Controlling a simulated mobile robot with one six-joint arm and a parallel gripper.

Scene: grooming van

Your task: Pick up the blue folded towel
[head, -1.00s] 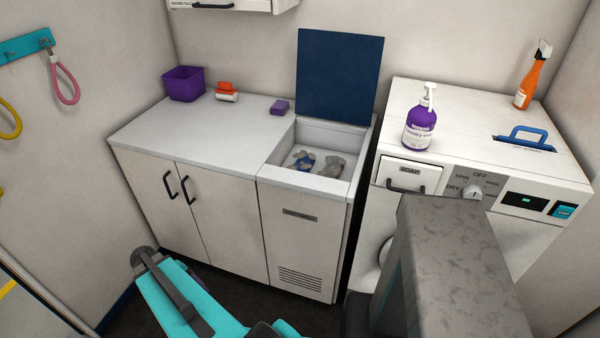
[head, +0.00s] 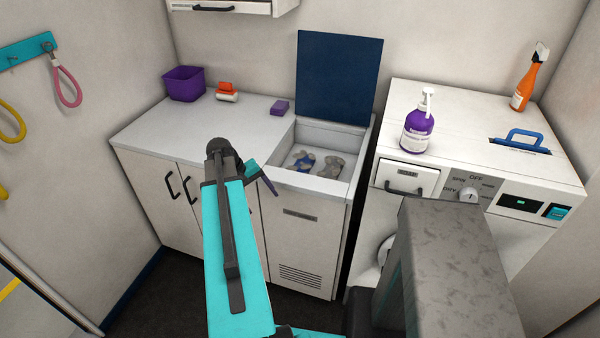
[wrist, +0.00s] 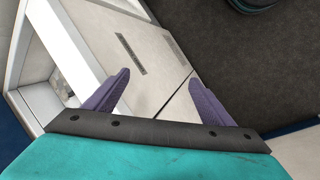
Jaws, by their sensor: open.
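No plainly folded blue towel can be made out. A small blue and pale bundle (head: 303,161) lies in the open white bin (head: 318,186), beside a grey-brown bundle (head: 331,166); I cannot tell whether either is the towel. My gripper (head: 266,182) is in front of the bin's left part in the head view, partly hidden by my turquoise arm. In the wrist view my gripper (wrist: 158,78) shows two purple fingers spread apart with nothing between them, over the vented cabinet front (wrist: 128,50).
A raised dark blue lid (head: 338,78) stands behind the bin. The counter to its left holds a purple tub (head: 184,84), an orange-and-white brush (head: 227,92) and a purple block (head: 280,107). On the right, the washer top (head: 470,112) carries a purple pump bottle (head: 417,128) and an orange spray bottle (head: 529,80).

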